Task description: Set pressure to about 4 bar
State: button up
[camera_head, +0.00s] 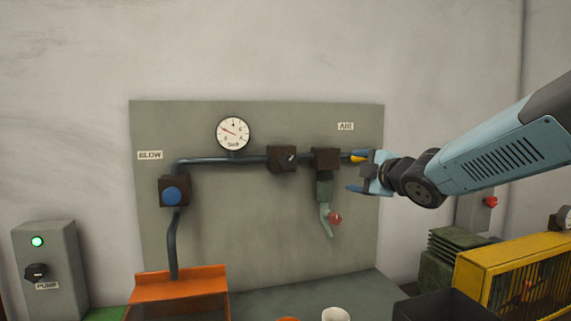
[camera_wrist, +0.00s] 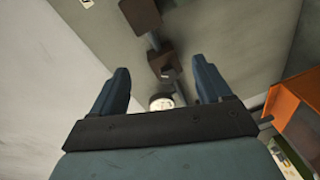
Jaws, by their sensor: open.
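A round white pressure gauge (camera_head: 233,133) with a red needle is on the grey-green panel. Its needle slants to the upper left; the value is too small to read surely. A dark block with a small black knob (camera_head: 283,158) is on the pipe right of the gauge. A brown block (camera_head: 326,159) under the AIR label has a yellow part (camera_head: 358,158) at its right. My gripper (camera_head: 355,173) is open and empty beside that block, its upper finger close to the yellow part; contact cannot be told. In the wrist view, the gauge (camera_wrist: 160,102) shows between the fingers.
A blue button (camera_head: 172,196) is on a block by the BLOW label. A green hanging nozzle with a red knob (camera_head: 335,218) is below the AIR block. A pump box (camera_head: 48,265) with a green light stands left. An orange bin (camera_head: 178,284) and yellow cage (camera_head: 515,270) stand in front.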

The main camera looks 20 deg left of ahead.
aim_at(286, 163)
jog(key=w+a+n+g+y, duration=0.1)
jog(key=w+a+n, duration=0.1)
jog(key=a, duration=0.4)
jog(key=w+a+n+y, duration=0.1)
jog(key=w+a+n, duration=0.1)
jog(key=a, duration=0.5)
jog(key=w+a+n+g+y, duration=0.1)
jog(key=w+a+y, duration=0.1)
jog(key=a, duration=0.5)
jog(key=shift+w+a+r+n+g, duration=0.1)
jog(key=shift+w+r+n+g, duration=0.1)
jog(key=shift+w+n+g, duration=0.15)
jog(key=c, duration=1)
jog(key=shift+a, duration=0.15)
jog(key=shift+f, duration=0.1)
